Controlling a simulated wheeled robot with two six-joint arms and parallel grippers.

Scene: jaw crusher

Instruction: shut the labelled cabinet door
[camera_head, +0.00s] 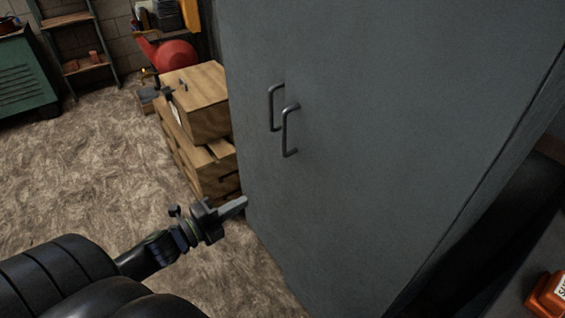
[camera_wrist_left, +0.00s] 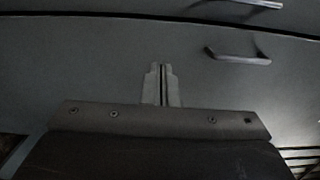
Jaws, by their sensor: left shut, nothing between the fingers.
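A tall grey cabinet (camera_head: 390,130) fills the middle and right of the head view. Two dark bar handles, one (camera_head: 272,107) and another (camera_head: 289,130), sit close together on its front; I see no label on it. In the left wrist view a handle (camera_wrist_left: 238,56) shows below a dark seam and the other handle (camera_wrist_left: 262,3) above it. I cannot tell whether a door stands slightly ajar. My left gripper (camera_head: 243,202) is shut and empty, low by the cabinet's left edge, below the handles. Its closed fingers (camera_wrist_left: 162,70) point at the grey panel; contact is unclear. My right gripper is out of view.
Wooden crates (camera_head: 200,95) are stacked just left of the cabinet, behind my left gripper. A green metal cabinet (camera_head: 20,75) and a shelf rack (camera_head: 75,45) stand at the back left. An orange object (camera_head: 548,294) lies at the lower right. The carpeted floor at left is clear.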

